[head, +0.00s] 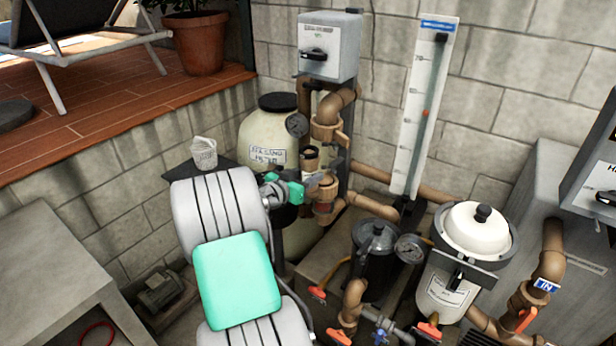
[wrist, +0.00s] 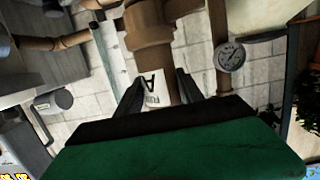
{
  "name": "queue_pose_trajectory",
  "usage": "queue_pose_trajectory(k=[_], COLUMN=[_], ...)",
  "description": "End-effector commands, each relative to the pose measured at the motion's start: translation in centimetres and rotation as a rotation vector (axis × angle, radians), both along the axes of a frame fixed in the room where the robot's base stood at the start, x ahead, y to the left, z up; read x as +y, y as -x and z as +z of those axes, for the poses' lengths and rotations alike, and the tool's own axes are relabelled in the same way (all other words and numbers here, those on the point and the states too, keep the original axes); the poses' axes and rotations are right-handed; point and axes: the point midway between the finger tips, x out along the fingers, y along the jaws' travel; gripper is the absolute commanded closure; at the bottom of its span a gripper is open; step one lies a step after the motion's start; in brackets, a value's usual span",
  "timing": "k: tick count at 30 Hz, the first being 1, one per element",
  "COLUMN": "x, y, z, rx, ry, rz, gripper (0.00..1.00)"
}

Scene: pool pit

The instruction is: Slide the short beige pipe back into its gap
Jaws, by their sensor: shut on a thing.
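The short beige pipe (wrist: 173,90) is between my gripper's two dark fingers (wrist: 158,82) in the wrist view, with a white label marked "A" beside it. In the head view, a short pipe end with a dark open top (head: 310,157) shows just above my gripper (head: 318,183). My gripper is shut on the pipe, left of the standing brown pipework. A wide brown collar (head: 328,131) is above, and a brown fitting with a red band (head: 324,208) is below. My wrist hides part of this area, so I cannot tell whether the pipe is lined up with the gap.
A pressure gauge (head: 297,125) and the cream filter tank (head: 262,140) stand close by on the left. A dark pump pot (head: 374,248) and a white-lidded canister (head: 474,232) are at right. A grey box (head: 328,45) hangs above.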

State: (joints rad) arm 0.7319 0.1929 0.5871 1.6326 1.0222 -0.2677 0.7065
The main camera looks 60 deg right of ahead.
Motion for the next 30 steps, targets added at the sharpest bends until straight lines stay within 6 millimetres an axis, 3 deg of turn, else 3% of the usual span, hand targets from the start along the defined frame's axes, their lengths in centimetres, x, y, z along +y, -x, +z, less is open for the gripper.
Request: queue_pose_trajectory(k=[30], x=[-1.9], y=[0.3], z=[0.0], rx=[-0.002], ry=[0.002], rz=[0.001], gripper=[0.91])
